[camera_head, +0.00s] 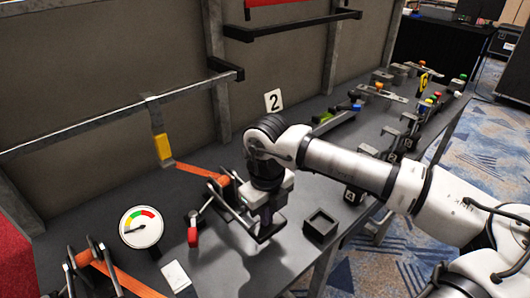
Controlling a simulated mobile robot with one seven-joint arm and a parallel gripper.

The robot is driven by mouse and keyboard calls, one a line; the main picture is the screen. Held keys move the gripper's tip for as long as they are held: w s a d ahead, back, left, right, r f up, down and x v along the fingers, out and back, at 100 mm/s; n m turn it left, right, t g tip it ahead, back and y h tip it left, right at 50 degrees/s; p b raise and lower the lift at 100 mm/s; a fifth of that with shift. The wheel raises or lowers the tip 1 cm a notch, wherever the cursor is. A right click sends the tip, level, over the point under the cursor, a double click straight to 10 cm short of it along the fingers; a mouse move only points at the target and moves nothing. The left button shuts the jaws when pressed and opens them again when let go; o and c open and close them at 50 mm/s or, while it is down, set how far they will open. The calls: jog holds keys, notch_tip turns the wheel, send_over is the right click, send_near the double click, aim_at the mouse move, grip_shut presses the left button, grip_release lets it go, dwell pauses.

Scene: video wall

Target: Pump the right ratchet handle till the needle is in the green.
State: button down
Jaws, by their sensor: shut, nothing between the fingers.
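The round white gauge (141,227) stands at the lower left, with a coloured arc of yellow, green and red. Its thin dark needle points to the left, below the green part. The right ratchet (218,200) sits on the bench with an orange strap (200,171) running into it from the upper left. Its dark metal handle lies close to my gripper (264,238) and is partly hidden by it. My gripper points down over the bench at the ratchet's right side and is shut, holding nothing. I cannot tell whether it touches the handle.
A left ratchet (88,261) with its own orange strap (130,284) is at the lower left. A red-topped lever (192,235) stands between gauge and ratchet. A dark open box (320,224) sits right of my gripper. Several small fixtures line the bench farther back.

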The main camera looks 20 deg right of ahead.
jog(key=shift+r+p, duration=1.25)
jog(key=shift+r, duration=1.95)
